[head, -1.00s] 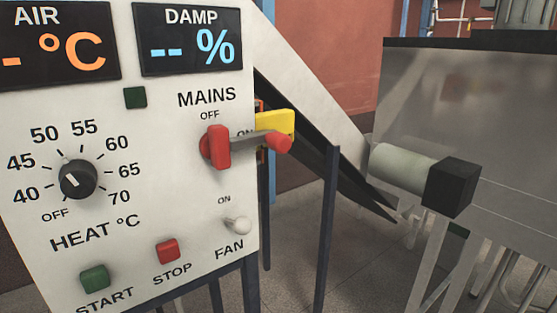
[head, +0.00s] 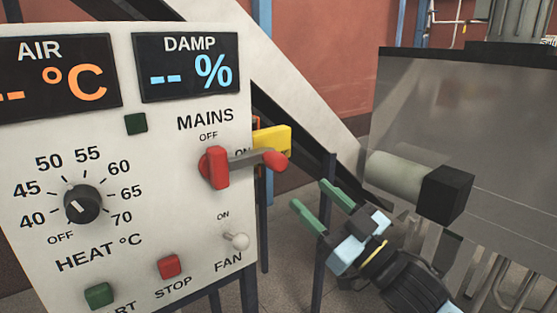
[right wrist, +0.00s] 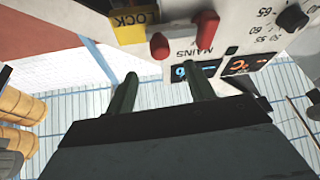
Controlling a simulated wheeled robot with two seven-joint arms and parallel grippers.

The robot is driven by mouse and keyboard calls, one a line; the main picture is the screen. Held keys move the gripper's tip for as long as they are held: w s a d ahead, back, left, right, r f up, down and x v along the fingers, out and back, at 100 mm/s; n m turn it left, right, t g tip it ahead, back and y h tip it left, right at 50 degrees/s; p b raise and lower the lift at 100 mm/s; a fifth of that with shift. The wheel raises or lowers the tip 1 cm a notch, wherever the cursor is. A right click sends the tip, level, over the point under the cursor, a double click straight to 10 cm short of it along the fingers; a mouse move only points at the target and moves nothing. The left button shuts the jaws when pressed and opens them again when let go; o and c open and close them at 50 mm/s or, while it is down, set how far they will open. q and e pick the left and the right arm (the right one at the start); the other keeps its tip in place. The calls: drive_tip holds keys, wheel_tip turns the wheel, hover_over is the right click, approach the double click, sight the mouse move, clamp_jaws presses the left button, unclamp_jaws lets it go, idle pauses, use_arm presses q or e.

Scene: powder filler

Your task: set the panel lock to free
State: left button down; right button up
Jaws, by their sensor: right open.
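The yellow lock piece (head: 273,139) sticks out from the right side edge of the panel, partly hidden behind the mains lever. In the right wrist view, the yellow piece (right wrist: 133,30) shows dark lettering, "LOCK", upside down. My right gripper (head: 310,194) is open and empty, below and to the right of the yellow piece and apart from it. Its two green fingers also show in the right wrist view (right wrist: 158,76), with the yellow piece beyond them. The lock's setting cannot be read. My left gripper is not in view.
The red mains lever (head: 215,167) has a bar reaching right to a red knob (head: 275,160), just in front of the yellow piece. The white panel (head: 160,125) carries a heat dial (head: 81,204) and fan switch (head: 238,241). A black-ended cylinder (head: 445,195) juts out at right.

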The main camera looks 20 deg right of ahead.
sight(282, 168)
drive_tip(key=p+x, duration=0.2)
drive_tip(key=x, duration=0.8)
drive_tip(key=shift+w, duration=0.25)
drive_tip(key=shift+c, duration=0.3)
